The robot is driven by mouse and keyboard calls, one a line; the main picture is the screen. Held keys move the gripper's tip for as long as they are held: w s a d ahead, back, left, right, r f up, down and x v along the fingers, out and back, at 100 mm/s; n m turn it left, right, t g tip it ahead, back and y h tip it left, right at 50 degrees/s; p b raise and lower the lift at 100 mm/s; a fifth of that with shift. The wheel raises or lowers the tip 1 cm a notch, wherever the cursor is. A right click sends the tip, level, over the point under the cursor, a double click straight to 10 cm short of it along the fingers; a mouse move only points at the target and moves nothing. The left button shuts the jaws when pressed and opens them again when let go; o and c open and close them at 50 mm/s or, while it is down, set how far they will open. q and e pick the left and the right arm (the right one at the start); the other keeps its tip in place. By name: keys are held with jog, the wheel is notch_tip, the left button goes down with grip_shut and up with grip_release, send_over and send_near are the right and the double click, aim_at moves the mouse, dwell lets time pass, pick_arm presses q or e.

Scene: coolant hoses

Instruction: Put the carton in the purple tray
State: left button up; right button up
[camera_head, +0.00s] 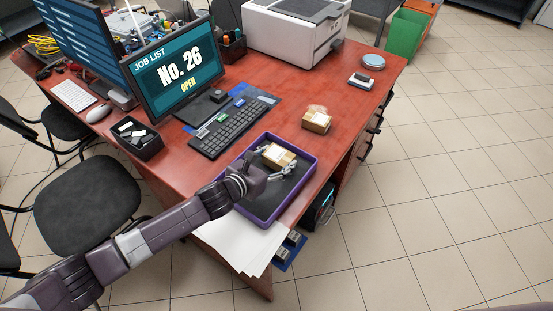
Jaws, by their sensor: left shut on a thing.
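The purple tray (312,163) lies on the red-brown desk near its front edge, with a dark inside. My left arm reaches in from the lower left over the tray. My left gripper (272,162) is shut on a small tan carton (279,154) with a pale label, at the far end of the tray. I cannot tell whether the carton touches the tray floor. A second carton (316,122) stands on the bare desk just beyond the tray, apart from the gripper. My right gripper is out of view.
A keyboard (234,128) lies left of the tray, with a monitor (177,75) behind. A black box (138,140) stands further left. White papers (238,243) lie at the tray's near side. A printer (293,28) stands at the back. The desk right of the printer is mostly clear.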

pick_arm(q)
jog(key=shift+f, duration=0.15)
jog(key=o, duration=1.2)
jog(key=shift+c, duration=0.2)
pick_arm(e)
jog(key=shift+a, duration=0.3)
pick_arm(q)
jog(key=shift+s, duration=0.1)
jog(key=v, duration=1.2)
jog(key=shift+a, duration=0.1)
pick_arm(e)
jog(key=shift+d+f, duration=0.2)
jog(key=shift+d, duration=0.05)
